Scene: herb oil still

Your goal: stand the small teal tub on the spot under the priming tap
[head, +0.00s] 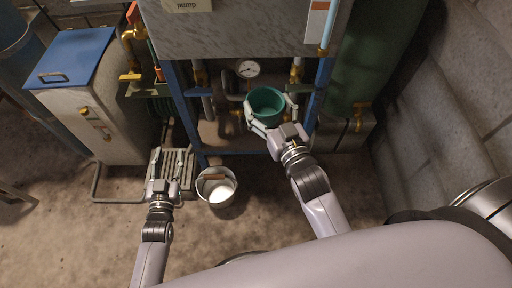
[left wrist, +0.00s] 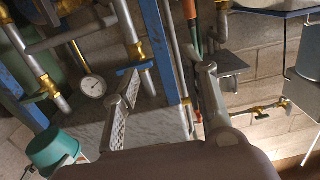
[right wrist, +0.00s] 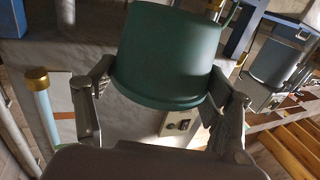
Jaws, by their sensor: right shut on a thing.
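The small teal tub (head: 266,104) is held upright in front of the blue-framed pump stand. My right gripper (head: 270,106) is shut on it, with one finger on each side. The right wrist view shows the tub (right wrist: 168,55) between the two fingers. The tub also shows at the lower left of the left wrist view (left wrist: 52,148). Brass valves (head: 297,72) sit on pipes behind and above the tub; I cannot tell which is the priming tap. The spot under it cannot be made out. My left gripper (head: 169,158) is open and empty over a floor grate.
A metal bucket (head: 216,187) with white contents stands on the floor between my arms. A pressure gauge (head: 248,68) is behind the tub. A blue-lidded box (head: 75,60) stands at left, a green tank (head: 375,60) at right. The floor in front is mostly clear.

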